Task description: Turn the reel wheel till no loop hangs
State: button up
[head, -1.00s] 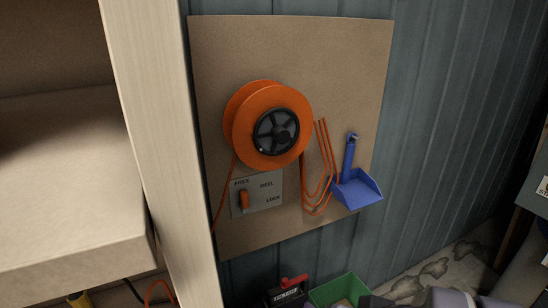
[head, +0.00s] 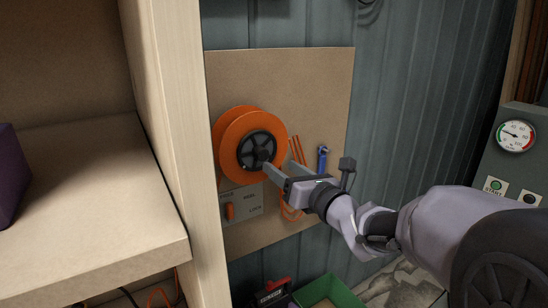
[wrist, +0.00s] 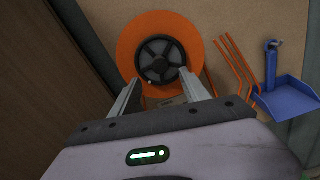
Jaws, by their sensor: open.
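The orange reel wheel (head: 235,152) with its black spoked hub (head: 257,150) hangs on the brown board. It shows from the front in the wrist view (wrist: 158,30). Orange cord (head: 293,211) hangs in loops right of and below the reel, partly hidden by my arm; the wrist view shows bent strands (wrist: 236,68). In the wrist view the fingertips (wrist: 161,78) lie either side of the hub's lower part; contact cannot be told.
A blue dustpan (wrist: 288,98) hangs right of the cord, mostly hidden by my arm in the head view. A wooden shelf post (head: 178,130) stands close left. A green bin (head: 330,292) is below. A gauge panel (head: 515,150) stands far right.

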aim_at(264, 155)
jog(key=x, duration=0.8)
jog(key=shift+w+a, duration=0.1)
jog(key=shift+a, duration=0.1)
grip_shut()
